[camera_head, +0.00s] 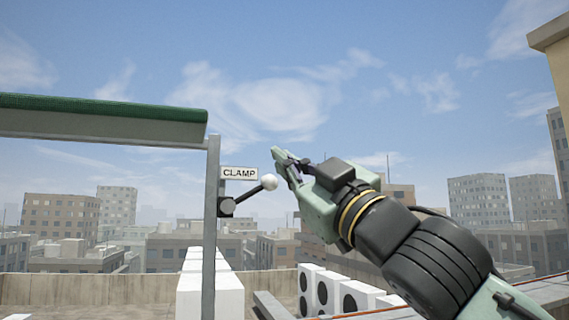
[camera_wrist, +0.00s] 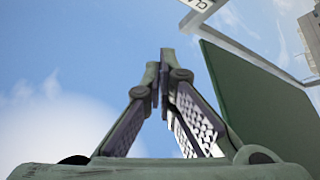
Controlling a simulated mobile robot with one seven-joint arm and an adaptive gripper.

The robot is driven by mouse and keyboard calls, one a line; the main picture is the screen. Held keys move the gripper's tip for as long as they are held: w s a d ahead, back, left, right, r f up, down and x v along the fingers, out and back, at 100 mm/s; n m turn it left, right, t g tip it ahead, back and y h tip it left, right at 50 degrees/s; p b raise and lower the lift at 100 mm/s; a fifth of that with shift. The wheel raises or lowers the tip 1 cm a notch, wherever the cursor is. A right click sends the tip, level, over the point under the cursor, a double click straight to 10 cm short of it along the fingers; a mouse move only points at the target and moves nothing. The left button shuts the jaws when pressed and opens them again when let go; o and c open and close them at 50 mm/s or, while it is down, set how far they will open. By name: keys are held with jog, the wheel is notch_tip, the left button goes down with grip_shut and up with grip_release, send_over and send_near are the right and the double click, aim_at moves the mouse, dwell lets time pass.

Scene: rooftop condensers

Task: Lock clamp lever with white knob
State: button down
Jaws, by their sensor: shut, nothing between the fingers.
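The clamp lever (camera_head: 246,194) is a thin black arm on a dark round pivot (camera_head: 227,207) fixed to a grey post. It slants up to the right and ends in a white ball knob (camera_head: 269,182). A white sign reading CLAMP (camera_head: 239,173) is just above the lever. My gripper (camera_head: 278,152) points up and left, with its tips above the knob in the picture. I cannot tell their distance in depth. In the wrist view my gripper's fingers (camera_wrist: 165,62) meet at the tips, empty. The knob and lever do not show there.
The grey post (camera_head: 210,245) supports a green-topped panel (camera_head: 105,112), whose green face also shows in the wrist view (camera_wrist: 255,105). White condensers (camera_head: 325,290) stand behind, lower down, near a parapet wall (camera_head: 90,288). Open sky surrounds my gripper above.

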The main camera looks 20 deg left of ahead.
notch_tip(320, 180, up, 5)
jog(key=p, duration=0.3)
send_over(269, 183)
jog(key=s, duration=0.4)
jog(key=f, duration=0.1)
jog(key=w+f, duration=0.1)
jog(key=w+d+f, duration=0.1)
jog(key=f, duration=0.1)
jog(key=shift+w+d+f+m+t+h+b, duration=0.15)
jog(key=shift+m+t+h+b, duration=0.25)
jog(key=shift+m+t+b, duration=0.55)
